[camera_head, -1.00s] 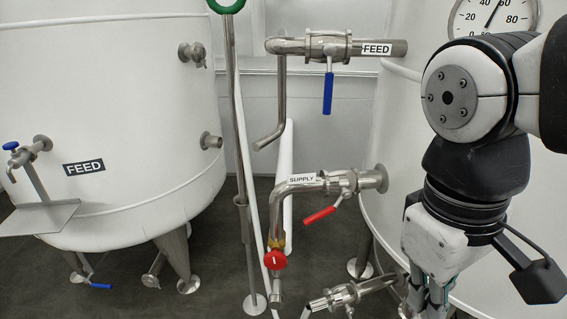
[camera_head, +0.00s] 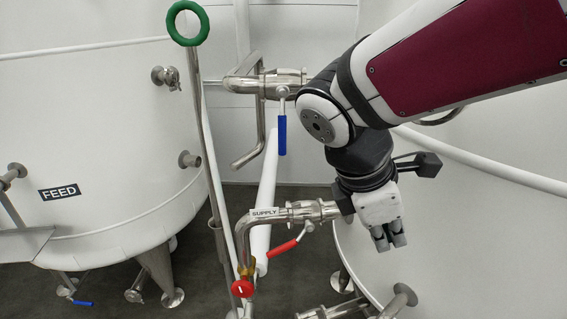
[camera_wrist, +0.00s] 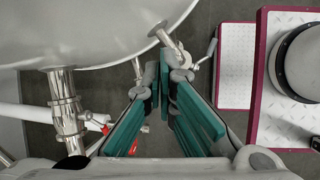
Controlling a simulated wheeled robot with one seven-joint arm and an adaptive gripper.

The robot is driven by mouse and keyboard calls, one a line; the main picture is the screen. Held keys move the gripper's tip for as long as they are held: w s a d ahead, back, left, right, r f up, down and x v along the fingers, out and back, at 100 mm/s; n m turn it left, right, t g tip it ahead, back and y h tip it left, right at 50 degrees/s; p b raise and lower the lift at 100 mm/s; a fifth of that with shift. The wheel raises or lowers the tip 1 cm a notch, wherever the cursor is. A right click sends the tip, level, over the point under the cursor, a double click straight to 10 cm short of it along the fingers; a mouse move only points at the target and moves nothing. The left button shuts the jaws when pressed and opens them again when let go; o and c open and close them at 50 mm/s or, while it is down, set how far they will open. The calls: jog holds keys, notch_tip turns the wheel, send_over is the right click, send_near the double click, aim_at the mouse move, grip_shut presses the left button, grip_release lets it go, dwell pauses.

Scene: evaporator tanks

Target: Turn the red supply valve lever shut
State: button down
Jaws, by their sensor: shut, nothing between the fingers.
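The red supply valve lever (camera_head: 283,248) hangs from the steel valve on the pipe labelled SUPPLY (camera_head: 265,212). It slants down and left, at an angle to the pipe. My gripper (camera_head: 391,244) is to the right of the lever, clear of it, in front of the white tank, fingers pointing down. The fingers (camera_wrist: 163,75) are shut and empty in the wrist view. There, the steel supply valve (camera_wrist: 66,118) is at the left, with red parts near the left finger; which red part is the lever is hard to tell.
A blue-handled valve (camera_head: 282,133) hangs above the supply pipe. A red round knob (camera_head: 242,288) sits at the pipe's lower end. A tall rod with a green ring (camera_head: 188,24) stands left. Another steel pipe (camera_head: 400,298) lies below my gripper. Tank walls flank both sides.

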jog(key=w+a+n+t+p, duration=0.2)
jog(key=w+a+n+p, duration=0.3)
jog(key=a+n, duration=0.45)
jog(key=n+t+p, duration=0.2)
jog(key=n+p, duration=0.1)
jog(key=n, duration=0.9)
send_near(279, 248)
jog(key=b+x, duration=0.1)
jog(key=x, duration=0.6)
jog(key=shift+s+d, duration=0.1)
